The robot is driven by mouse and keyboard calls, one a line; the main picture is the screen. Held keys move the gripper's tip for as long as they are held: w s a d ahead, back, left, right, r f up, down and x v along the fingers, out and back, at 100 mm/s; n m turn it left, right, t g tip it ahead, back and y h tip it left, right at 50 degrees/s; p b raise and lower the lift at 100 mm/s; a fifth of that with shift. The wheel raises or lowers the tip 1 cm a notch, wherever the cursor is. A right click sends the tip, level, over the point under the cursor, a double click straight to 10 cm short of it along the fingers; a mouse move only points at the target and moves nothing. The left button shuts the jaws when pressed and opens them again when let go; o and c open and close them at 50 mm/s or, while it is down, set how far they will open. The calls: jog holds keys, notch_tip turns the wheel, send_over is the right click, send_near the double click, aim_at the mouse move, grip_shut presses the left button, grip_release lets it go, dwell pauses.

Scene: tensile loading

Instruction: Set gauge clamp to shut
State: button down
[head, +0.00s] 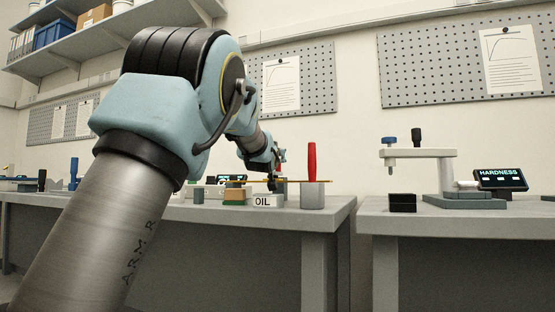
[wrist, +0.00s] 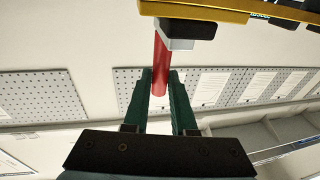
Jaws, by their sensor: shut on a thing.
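In the wrist view, a red handle (wrist: 160,68) runs from a small grey and black block (wrist: 185,32) beside a yellow bar (wrist: 220,10); this looks like the gauge clamp. My gripper (wrist: 160,78) has its dark green fingers shut on the red handle's free end. In the head view, my gripper (head: 274,172) is small and partly hidden at the bench's far side, near a thin yellow bar (head: 293,181). An upright red handle (head: 312,161) on a grey block (head: 313,196) stands just right of it. I cannot tell whether both views show the same handle.
An OIL box (head: 264,201) and a stacked wooden-coloured block (head: 235,193) stand near my gripper. A gap separates this bench from the right bench (head: 470,225), which holds a hardness tester (head: 447,170) and a black box (head: 402,202). Pegboards (head: 470,65) line the wall.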

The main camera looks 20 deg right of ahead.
aim_at(278, 172)
jog(key=c, duration=0.7)
grip_release()
jog(key=shift+c, duration=0.2)
jog(key=shift+r, duration=0.1)
notch_tip(278, 172, up, 10)
jog(key=p, duration=0.3)
jog(key=shift+p, duration=0.3)
